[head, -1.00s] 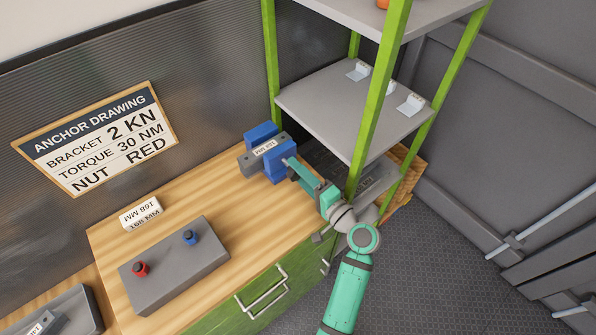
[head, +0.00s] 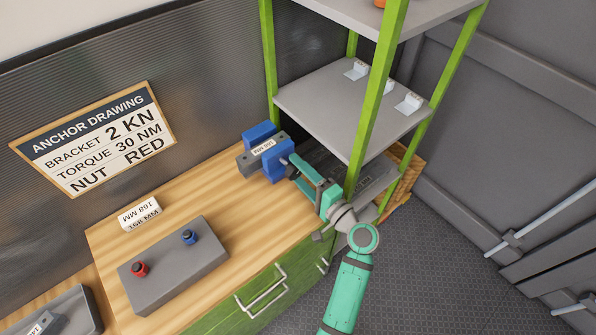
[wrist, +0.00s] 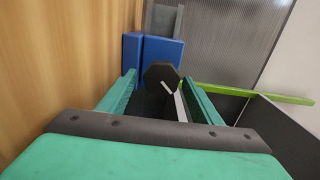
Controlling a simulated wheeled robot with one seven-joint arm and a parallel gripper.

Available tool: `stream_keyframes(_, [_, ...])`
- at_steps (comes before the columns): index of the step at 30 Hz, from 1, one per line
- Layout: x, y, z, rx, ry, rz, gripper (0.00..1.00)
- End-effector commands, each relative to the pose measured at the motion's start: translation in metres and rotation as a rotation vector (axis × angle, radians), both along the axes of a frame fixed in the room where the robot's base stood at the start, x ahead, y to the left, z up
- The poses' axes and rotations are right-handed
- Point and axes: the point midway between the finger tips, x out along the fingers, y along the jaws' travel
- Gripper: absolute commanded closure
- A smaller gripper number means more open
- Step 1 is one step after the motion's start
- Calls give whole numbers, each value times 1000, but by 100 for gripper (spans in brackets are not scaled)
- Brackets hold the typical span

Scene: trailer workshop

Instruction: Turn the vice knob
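The vice (head: 276,165) has blue jaws and a grey body and sits at the back of the wooden bench; its jaws (wrist: 160,52) also show in the wrist view. Its dark, many-sided knob (wrist: 157,73) faces the wrist camera, with a pale pointer-like strip at its lower right. My gripper (head: 294,172) is open at the vice's right side, fingers pointing at it. In the wrist view, the knob appears between my two spread fingers. I cannot tell whether either finger touches it. In the head view the knob is mostly hidden by my fingers.
A green-posted shelf rack (head: 350,110) stands close to the right of my gripper. A grey box (head: 172,265) with red and blue knobs and a white 168 MM block (head: 139,213) lie on the bench (head: 225,205). The bench's middle is clear.

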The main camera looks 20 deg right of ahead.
Motion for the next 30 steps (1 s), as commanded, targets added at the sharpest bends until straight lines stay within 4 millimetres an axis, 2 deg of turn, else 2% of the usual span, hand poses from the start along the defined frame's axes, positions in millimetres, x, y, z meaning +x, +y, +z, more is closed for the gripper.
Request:
stream_keyframes(7, [0,2,0,-1,-1,4,41])
stream_keyframes(11, [-8,-2,0,0,1,3,41])
stream_keyframes(24, [-80,-28,0,0,0,-1,41])
stream_keyframes(30, [-99,-35,0,0,-1,0,41])
